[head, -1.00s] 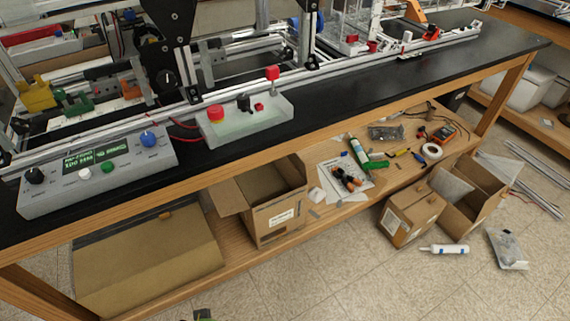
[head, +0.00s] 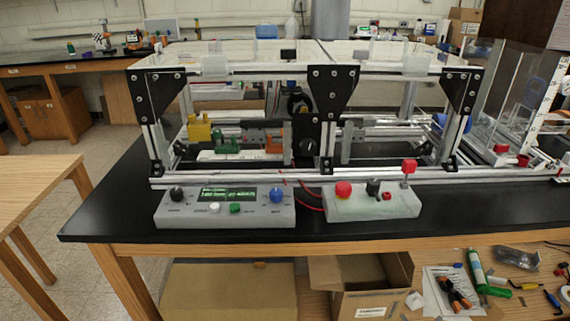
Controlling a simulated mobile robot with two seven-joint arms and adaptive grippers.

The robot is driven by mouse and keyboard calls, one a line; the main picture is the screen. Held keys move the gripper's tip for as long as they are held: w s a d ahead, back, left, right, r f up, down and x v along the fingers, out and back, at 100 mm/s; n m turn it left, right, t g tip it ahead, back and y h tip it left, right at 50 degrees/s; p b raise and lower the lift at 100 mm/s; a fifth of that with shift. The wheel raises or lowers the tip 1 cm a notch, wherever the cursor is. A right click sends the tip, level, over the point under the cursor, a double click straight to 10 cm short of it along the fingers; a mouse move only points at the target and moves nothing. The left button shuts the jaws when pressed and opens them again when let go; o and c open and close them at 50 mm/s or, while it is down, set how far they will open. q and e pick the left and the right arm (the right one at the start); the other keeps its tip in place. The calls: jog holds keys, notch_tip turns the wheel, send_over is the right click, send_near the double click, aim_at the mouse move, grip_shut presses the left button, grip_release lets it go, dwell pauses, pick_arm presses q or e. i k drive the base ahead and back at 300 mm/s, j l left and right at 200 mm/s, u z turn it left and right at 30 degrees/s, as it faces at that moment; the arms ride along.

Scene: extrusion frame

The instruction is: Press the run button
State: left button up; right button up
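A grey control box (head: 180,219) sits on the black bench top, in front of the extrusion frame. It carries a green text display (head: 228,194), a black knob (head: 176,194), a white button (head: 214,208), a green button (head: 235,208) and a blue knob (head: 277,195). The small labels are too small to read, so I cannot tell which button is marked run. A second, pale box (head: 372,209) to its right holds a red mushroom button (head: 343,189), a black switch (head: 373,187) and a small red button (head: 387,196). Neither of my grippers is in view.
The extrusion frame (head: 240,63) with black corner plates stands right behind both boxes. The bench top (head: 110,208) is clear at the left. A wooden table (head: 35,175) stands at the far left.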

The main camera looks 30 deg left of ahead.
aim_at(234, 208)
jog(key=u, duration=1.35)
